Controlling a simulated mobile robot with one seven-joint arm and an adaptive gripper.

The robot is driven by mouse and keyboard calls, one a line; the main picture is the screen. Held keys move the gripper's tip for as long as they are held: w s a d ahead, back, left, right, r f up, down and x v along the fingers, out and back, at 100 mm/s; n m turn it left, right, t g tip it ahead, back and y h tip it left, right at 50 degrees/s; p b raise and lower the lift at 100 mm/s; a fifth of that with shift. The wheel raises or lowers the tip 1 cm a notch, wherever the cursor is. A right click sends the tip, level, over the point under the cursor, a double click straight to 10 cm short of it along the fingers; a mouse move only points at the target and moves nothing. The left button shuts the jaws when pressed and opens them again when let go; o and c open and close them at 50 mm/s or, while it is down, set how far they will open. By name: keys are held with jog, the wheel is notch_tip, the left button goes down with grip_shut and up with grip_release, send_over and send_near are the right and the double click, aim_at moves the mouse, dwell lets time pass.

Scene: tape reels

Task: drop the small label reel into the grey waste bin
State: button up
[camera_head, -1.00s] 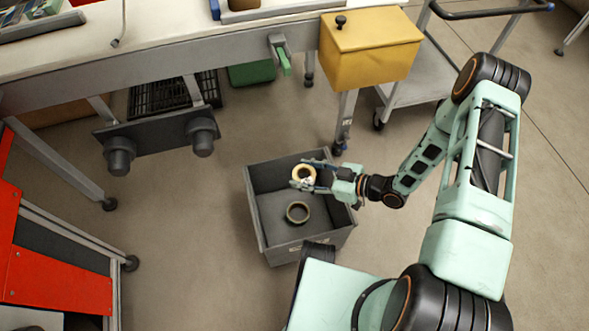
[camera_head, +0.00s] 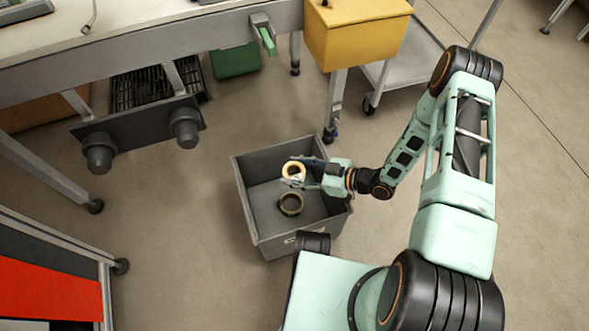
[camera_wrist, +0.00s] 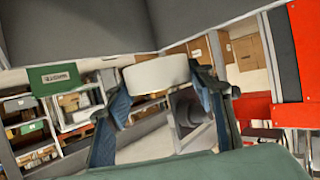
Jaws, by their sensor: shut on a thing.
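My gripper (camera_head: 298,171) is shut on the small label reel (camera_head: 294,163), a pale ring with a tan rim. It is held over the open grey waste bin (camera_head: 320,228), above the bin's inside. In the wrist view the reel (camera_wrist: 158,74) shows as a white band between the two blue-grey fingertips (camera_wrist: 160,95). The head view does not show clearly how high the reel is above the bin floor.
A darker reel (camera_head: 290,204) is in the bin, below the held one in the picture. A yellow box (camera_head: 355,40) hangs at the bench edge behind. A grey trolley (camera_head: 400,62) stands behind right. Floor left of the bin is clear.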

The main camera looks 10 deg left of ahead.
jog(key=o, duration=1.3)
jog(key=shift+c, duration=0.2)
jog(key=shift+d, duration=0.1)
jog(key=v, duration=1.2)
